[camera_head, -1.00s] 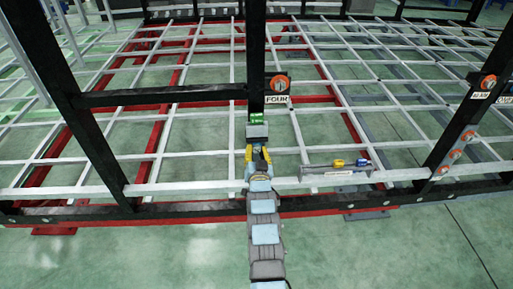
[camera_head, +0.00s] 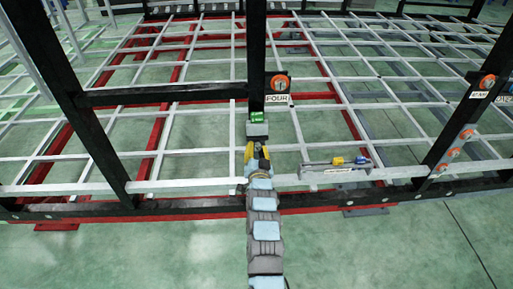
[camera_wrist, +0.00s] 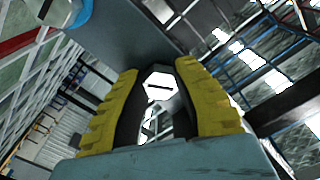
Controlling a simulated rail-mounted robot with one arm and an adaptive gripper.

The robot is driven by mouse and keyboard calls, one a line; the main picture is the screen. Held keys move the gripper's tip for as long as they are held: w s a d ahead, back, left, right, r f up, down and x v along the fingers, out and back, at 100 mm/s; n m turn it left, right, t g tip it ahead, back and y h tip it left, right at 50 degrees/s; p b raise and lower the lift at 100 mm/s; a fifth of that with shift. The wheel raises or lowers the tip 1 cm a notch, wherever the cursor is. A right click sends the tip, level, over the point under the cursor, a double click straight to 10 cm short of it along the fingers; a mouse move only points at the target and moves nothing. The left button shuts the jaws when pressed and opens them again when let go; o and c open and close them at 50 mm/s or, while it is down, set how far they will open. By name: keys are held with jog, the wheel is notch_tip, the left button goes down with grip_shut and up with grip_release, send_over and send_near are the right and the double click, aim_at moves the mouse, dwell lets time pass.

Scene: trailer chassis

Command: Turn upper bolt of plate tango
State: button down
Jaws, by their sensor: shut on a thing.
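A small grey plate (camera_head: 257,130) sits on the black centre post in the head view, with a green part (camera_head: 256,117) at its top. I cannot read a tango label on it. My gripper (camera_head: 251,148) is at the plate's lower side. In the wrist view, the yellow-padded fingers of my gripper (camera_wrist: 160,92) are shut around a pale hex bolt (camera_wrist: 158,86) with a dark line across its head. The plate (camera_wrist: 125,35) lies behind the bolt. A bluish round part with a hex end (camera_wrist: 62,12) stands at the upper left. I cannot tell which bolt is held.
A sign reading FOUR (camera_head: 277,99) hangs right of the post, under an orange round part (camera_head: 279,82). A grey holder (camera_head: 337,169) with yellow and blue parts lies on the front rail. A black post (camera_head: 465,118) with orange parts stands right. Grey bars cross behind.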

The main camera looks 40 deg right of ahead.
jog(key=c, duration=0.8)
grip_release()
jog(key=shift+a, duration=0.1)
jog(key=shift+o, duration=0.2)
jog(key=shift+s+a, duration=0.1)
jog(key=shift+s, duration=0.05)
jog(key=v, duration=1.1)
jog(key=shift+s+a, duration=0.25)
jog(key=shift+s, duration=0.05)
